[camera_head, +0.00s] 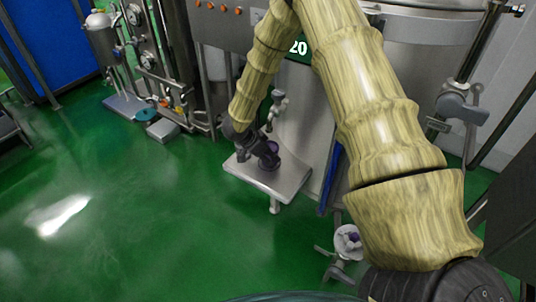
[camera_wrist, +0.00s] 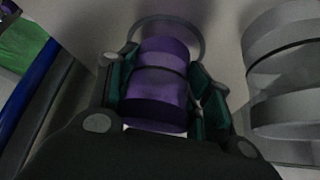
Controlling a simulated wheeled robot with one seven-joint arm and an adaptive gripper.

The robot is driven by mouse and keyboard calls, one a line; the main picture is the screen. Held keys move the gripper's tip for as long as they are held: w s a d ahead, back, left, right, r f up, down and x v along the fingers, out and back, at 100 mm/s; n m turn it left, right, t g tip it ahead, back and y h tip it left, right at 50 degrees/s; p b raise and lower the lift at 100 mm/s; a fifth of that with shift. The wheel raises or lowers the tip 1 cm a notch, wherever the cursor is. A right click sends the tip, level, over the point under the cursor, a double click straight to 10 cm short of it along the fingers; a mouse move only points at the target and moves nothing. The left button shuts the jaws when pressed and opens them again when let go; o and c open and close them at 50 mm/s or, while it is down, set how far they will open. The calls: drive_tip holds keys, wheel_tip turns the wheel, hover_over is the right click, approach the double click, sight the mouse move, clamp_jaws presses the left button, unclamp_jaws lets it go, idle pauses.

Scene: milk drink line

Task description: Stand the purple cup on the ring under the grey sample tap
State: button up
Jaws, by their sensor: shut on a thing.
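The purple cup (camera_wrist: 161,88) is between the two fingers of my gripper (camera_wrist: 165,82), which is shut on it. In the head view my gripper (camera_head: 268,156) is low over a steel shelf (camera_head: 285,187), and a little of the purple cup (camera_head: 273,146) shows beside it. A grey ring (camera_wrist: 199,35) on the pale surface shows around the far end of the cup in the wrist view. The cup's far end overlaps the ring; I cannot tell whether it touches it. The grey tap (camera_head: 275,106) is on the tank front, above the shelf.
A large steel tank (camera_head: 312,105) stands behind the shelf. A grey rounded metal part (camera_wrist: 285,75) is close on the right in the wrist view. A blue upright strip (camera_head: 330,180) is right of the shelf. Green floor (camera_head: 130,220) is open at left.

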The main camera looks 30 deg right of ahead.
drive_tip(key=shift+f, duration=0.15)
drive_tip(key=o, duration=0.6)
drive_tip(key=b+v, duration=0.2)
drive_tip(key=v, duration=1)
